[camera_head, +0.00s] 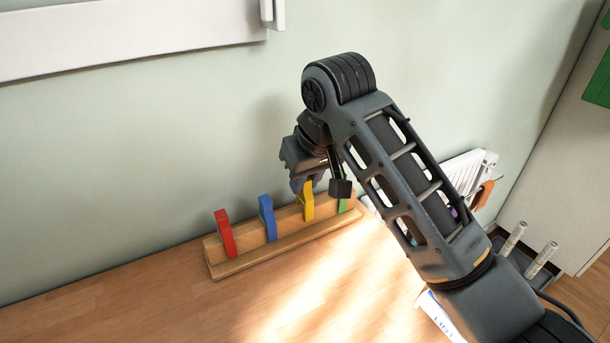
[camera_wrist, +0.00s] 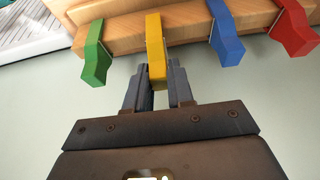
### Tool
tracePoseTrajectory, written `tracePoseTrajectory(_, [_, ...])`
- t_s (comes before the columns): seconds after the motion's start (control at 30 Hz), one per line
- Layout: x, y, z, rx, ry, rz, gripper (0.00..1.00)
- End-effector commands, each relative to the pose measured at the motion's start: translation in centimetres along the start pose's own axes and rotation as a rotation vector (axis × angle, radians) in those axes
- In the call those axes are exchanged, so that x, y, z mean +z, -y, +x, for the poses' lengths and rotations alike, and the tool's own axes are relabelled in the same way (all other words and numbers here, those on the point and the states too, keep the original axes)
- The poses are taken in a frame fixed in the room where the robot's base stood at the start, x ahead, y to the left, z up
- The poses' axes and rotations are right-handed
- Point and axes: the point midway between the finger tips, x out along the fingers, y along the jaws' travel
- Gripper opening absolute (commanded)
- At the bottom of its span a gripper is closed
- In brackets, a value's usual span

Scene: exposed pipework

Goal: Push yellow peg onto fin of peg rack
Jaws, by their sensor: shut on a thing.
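The yellow peg (camera_head: 308,202) is at the wooden peg rack (camera_head: 245,262), between the blue peg (camera_head: 268,218) and the green peg (camera_head: 343,205). In the wrist view the yellow peg (camera_wrist: 155,45) overlaps the rack's fin (camera_wrist: 190,22), with its near end between my fingers. My gripper (camera_wrist: 160,82) is shut on the yellow peg. In the head view my gripper (camera_head: 312,178) is above the rack and partly hides the top of the yellow peg. I cannot tell how fully the peg is seated.
The red peg (camera_head: 225,234) is on the rack's left end. The rack stands on a wooden tabletop (camera_head: 200,305) near a pale green wall (camera_head: 150,150). The tabletop in front of the rack is clear.

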Motion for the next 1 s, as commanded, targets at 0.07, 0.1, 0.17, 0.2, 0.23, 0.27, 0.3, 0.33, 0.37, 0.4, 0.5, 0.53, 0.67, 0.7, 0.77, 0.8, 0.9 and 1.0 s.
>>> tracePoseTrajectory(0.07, [0.1,0.0,0.2,0.0,0.0,0.0,0.0])
tracePoseTrajectory(0.1, [0.1,0.0,0.2,0.0,0.0,0.0,0.0])
tracePoseTrajectory(0.17, [0.1,0.0,0.3,0.0,0.0,0.0,0.0])
tracePoseTrajectory(0.2, [0.2,0.0,0.4,0.0,0.0,0.0,0.0])
tracePoseTrajectory(0.23, [0.2,0.0,0.5,0.0,0.0,0.0,0.0])
tracePoseTrajectory(0.27, [0.2,0.0,0.5,0.0,0.0,0.0,0.0])
tracePoseTrajectory(0.3, [0.2,0.0,0.6,0.0,0.0,0.0,0.0])
tracePoseTrajectory(0.33, [0.3,0.0,0.6,0.0,0.0,0.0,0.0])
tracePoseTrajectory(0.37, [0.3,0.0,0.7,0.0,0.0,0.0,0.0])
tracePoseTrajectory(0.4, [0.3,0.0,0.7,0.0,0.0,0.0,0.0])
tracePoseTrajectory(0.5, [0.4,0.0,0.9,0.001,0.0,0.0,0.0])
tracePoseTrajectory(0.53, [0.4,0.0,0.9,0.001,-0.001,0.0,0.0])
tracePoseTrajectory(0.67, [0.5,0.0,1.1,0.001,-0.001,-0.001,0.0])
tracePoseTrajectory(0.7, [0.5,0.0,1.2,0.001,-0.001,-0.001,0.0])
tracePoseTrajectory(0.77, [0.5,0.0,1.3,0.001,-0.001,-0.001,0.0])
tracePoseTrajectory(0.8, [0.6,0.0,1.4,0.001,-0.001,-0.001,0.0])
tracePoseTrajectory(0.9, [0.6,0.0,1.4,0.001,-0.001,-0.001,0.27])
tracePoseTrajectory(1.0, [0.6,0.0,1.4,0.001,-0.001,-0.001,0.37])
